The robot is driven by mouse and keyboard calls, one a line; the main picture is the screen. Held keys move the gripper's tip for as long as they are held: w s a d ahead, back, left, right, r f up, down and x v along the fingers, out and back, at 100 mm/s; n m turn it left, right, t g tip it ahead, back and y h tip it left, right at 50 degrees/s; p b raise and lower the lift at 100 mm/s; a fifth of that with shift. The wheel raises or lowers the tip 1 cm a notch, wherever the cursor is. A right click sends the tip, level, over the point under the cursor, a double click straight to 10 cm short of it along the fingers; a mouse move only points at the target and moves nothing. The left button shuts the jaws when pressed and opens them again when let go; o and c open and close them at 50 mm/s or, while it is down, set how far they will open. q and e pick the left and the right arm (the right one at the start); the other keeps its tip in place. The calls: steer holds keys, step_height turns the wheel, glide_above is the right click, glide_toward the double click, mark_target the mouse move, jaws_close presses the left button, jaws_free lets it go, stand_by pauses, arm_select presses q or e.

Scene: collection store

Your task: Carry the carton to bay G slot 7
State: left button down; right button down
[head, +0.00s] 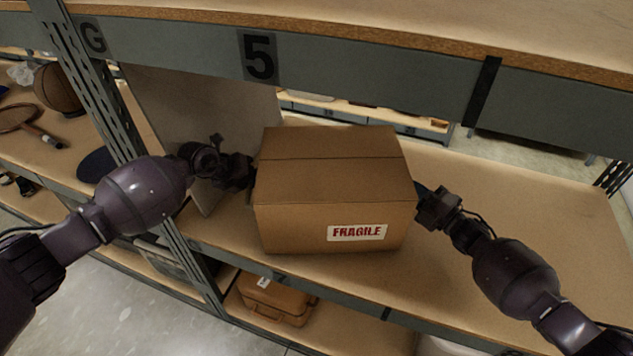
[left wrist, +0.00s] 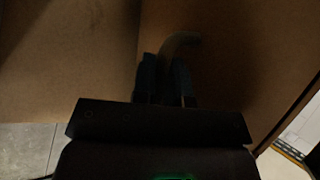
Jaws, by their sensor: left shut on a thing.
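The carton (head: 330,190) is a closed brown box with a FRAGILE label on its front. It is level at the shelf board (head: 480,240) in the bay marked G, below the number 5 (head: 259,57). I cannot tell whether it rests on the board or is just above it. My left gripper (head: 245,172) is at the carton's left side, shut on it; its fingers (left wrist: 165,80) show dark against brown cardboard with a curved grey strip between them. My right gripper (head: 424,192) is at the carton's right side; its fingertips are mostly hidden.
An upright panel (head: 215,100) stands left of the carton, close behind my left gripper. A slotted post (head: 90,85) is further left. The upper shelf's beam (head: 380,75) crosses above the carton. An orange case (head: 275,300) sits below. Bare board lies to the right.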

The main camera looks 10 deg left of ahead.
arm_select(q)
steer(key=shift+f, duration=0.45)
arm_select(e)
steer(key=shift+f, duration=0.45)
arm_select(q)
steer(key=c, duration=1.5)
jaws_free()
steer(key=shift+f, duration=0.1)
arm_select(e)
steer(key=c, duration=1.5)
jaws_free()
steer(key=shift+f, duration=0.1)
arm_select(q)
steer(key=o, duration=0.4)
steer(key=shift+c, duration=0.2)
arm_select(e)
steer(key=o, duration=0.4)
steer(key=shift+c, duration=0.2)
steer(key=shift+s+d+f, duration=0.1)
steer(key=shift+s+d, duration=0.2)
steer(key=shift+s, duration=0.05)
arm_select(q)
steer(key=v, duration=0.8)
arm_select(e)
steer(key=v, duration=1.1)
steer(key=shift+d, duration=0.1)
